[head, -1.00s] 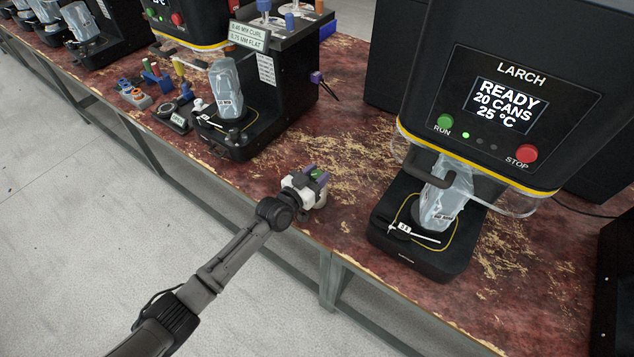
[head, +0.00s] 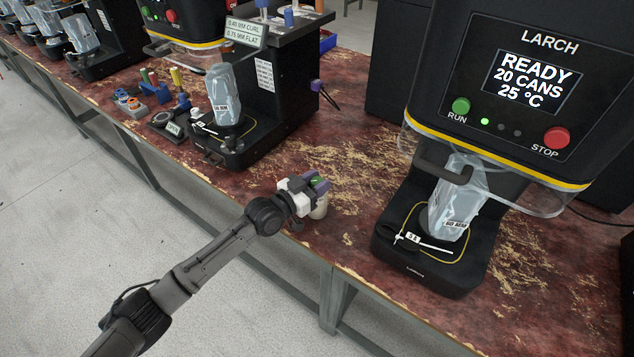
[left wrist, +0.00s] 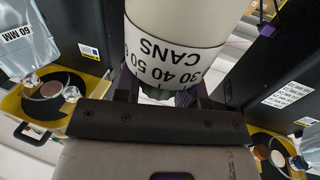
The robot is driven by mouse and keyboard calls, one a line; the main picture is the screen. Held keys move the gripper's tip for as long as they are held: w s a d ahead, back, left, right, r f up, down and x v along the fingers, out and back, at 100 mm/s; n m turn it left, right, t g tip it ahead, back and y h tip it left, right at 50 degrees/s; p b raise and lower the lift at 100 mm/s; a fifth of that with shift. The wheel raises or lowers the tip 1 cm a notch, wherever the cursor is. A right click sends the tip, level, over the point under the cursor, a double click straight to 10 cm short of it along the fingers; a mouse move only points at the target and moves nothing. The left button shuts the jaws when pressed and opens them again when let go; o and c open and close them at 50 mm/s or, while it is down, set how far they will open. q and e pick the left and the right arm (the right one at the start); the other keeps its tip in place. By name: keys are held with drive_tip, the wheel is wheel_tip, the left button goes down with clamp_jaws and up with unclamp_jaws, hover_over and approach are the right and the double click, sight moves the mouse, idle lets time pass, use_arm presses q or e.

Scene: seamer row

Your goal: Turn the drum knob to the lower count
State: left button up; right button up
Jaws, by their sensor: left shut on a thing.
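The drum (left wrist: 175,30) is a cream cylinder with a white band. In the left wrist view the band reads 30, 40, 50 and CANS, upside down, with the rest cut off or curving away. In the head view the drum's cream body (head: 320,210) stands near the bench's front edge, partly behind my left gripper (head: 316,183). That gripper has purple fingers shut on the drum's green knob, of which only a small part shows between them. I cannot see a pointer or which count the knob stands at. My right gripper is not in view.
The LARCH machine (head: 505,110) stands right of the drum; its screen reads READY, 20 CANS, 25 °C. A covered can (head: 458,200) stands on its base. Another station with a covered can (head: 224,95) is at the left. The worn red bench top (head: 350,170) is clear around the drum.

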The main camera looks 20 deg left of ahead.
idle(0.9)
use_arm(q)
drive_tip(key=o, duration=0.9)
drive_tip(key=shift+o, duration=0.2)
drive_tip(key=shift+s+a+p, duration=0.25)
drive_tip(key=shift+s+p, duration=0.05)
drive_tip(key=shift+s, duration=0.15)
drive_tip(key=p+v, duration=0.3)
drive_tip(key=v, duration=1)
drive_tip(key=shift+w+d, duration=0.1)
